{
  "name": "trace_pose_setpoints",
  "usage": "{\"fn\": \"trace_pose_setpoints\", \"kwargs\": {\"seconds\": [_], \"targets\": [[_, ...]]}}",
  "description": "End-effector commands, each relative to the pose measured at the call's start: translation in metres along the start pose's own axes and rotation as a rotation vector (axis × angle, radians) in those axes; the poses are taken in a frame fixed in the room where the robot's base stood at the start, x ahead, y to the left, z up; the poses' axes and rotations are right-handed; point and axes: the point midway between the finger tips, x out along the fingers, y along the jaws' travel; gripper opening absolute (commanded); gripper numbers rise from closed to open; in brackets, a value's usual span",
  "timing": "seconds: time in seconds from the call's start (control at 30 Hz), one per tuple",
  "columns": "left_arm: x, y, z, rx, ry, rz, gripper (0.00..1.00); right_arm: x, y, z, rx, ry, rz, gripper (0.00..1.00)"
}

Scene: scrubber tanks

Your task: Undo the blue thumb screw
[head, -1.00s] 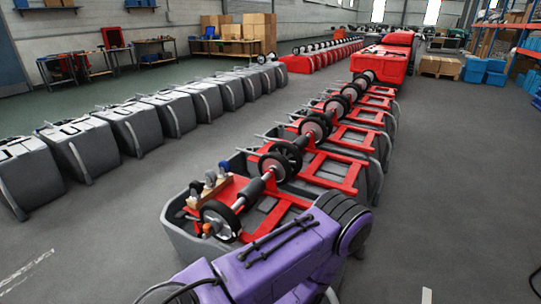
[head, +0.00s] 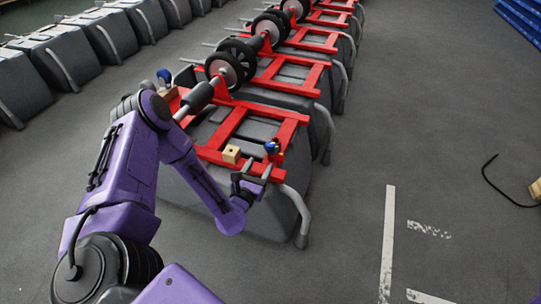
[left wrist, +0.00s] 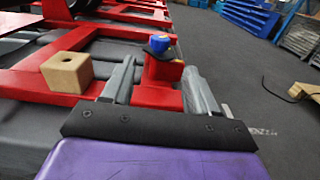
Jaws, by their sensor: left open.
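The blue thumb screw (head: 272,146) sits on a red upright bracket at the near right corner of the red frame (head: 232,128) on the nearest grey tank. In the left wrist view the blue thumb screw (left wrist: 159,44) has a dark base and stands just beyond the fingertips, between their lines. My left gripper (head: 257,168) is open and empty, just on the near side of the screw. Its two grey fingers (left wrist: 158,66) point toward the screw and look apart from it. My right gripper is in neither view.
A wooden block (head: 231,153) with a hole sits on the frame left of the screw; it also shows in the left wrist view (left wrist: 67,72). Another blue knob (head: 164,75) stands at the frame's far left. More tanks line up behind.

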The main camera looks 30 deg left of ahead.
Motion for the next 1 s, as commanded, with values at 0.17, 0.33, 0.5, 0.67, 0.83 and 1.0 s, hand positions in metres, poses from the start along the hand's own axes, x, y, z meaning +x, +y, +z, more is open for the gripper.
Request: {"fn": "trace_pose_setpoints", "kwargs": {"seconds": [0.17,0.33,0.5,0.67,0.83,1.0], "targets": [[0.026,0.001,0.005,-0.034,-0.02,0.003,0.58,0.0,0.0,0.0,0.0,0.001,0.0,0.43],[0.066,0.001,0.004,-0.03,-0.018,0.002,0.58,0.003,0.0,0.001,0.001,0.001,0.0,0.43],[0.096,0.0,0.004,-0.03,-0.017,0.001,0.58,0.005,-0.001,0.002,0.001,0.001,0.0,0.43],[0.106,0.0,0.004,-0.03,-0.013,0.0,0.58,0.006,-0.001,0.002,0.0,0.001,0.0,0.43],[0.107,0.0,0.004,-0.03,-0.012,0.0,0.58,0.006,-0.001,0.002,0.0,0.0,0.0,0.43],[0.106,0.0,0.004,-0.03,-0.012,0.0,0.19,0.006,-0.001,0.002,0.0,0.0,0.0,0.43]]}}
